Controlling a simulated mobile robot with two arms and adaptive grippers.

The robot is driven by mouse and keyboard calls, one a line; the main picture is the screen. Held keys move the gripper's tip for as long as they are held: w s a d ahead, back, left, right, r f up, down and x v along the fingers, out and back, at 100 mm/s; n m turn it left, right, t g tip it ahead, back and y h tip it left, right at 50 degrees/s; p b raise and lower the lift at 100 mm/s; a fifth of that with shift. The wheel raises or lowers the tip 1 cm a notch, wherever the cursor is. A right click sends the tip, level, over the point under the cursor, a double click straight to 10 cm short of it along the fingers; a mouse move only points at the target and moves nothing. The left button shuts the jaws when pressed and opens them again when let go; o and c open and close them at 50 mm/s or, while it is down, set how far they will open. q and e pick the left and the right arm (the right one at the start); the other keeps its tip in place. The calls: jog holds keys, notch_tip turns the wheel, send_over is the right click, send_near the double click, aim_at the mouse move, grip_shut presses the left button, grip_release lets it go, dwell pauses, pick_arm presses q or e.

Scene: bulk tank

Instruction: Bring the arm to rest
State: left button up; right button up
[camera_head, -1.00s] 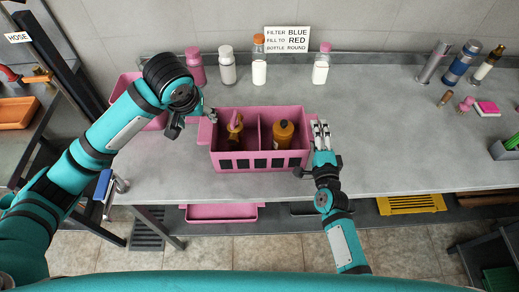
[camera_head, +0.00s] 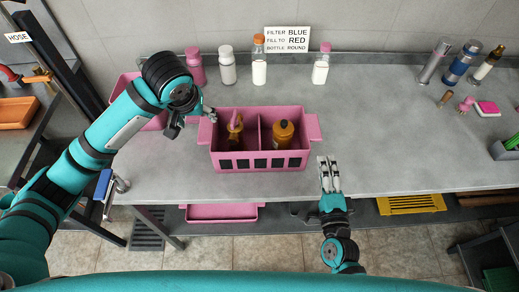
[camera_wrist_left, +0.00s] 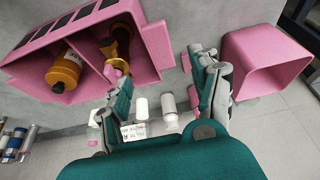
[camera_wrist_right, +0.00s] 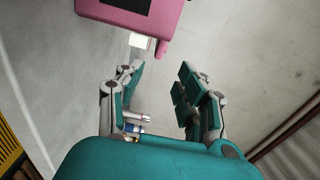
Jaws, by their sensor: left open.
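My left gripper (camera_head: 194,121) is open at the left end of the pink two-compartment caddy (camera_head: 262,162), close to its left handle; I cannot tell if they touch. In the left wrist view its fingers (camera_wrist_left: 160,70) are apart, with the caddy at the upper left. My right gripper (camera_head: 329,160) is near the table's front edge, to the right of and in front of the caddy, clear of it. In the right wrist view its fingers (camera_wrist_right: 158,85) are apart with nothing between them. The caddy holds a pink-topped brown spray bottle (camera_head: 234,128) and a brown bottle (camera_head: 283,134).
A pink bin (camera_head: 128,92) stands behind my left arm. Several bottles, including a white one (camera_head: 227,68), line the back by a sign (camera_head: 287,39). The counter right of the caddy is clear.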

dwell(0.3)
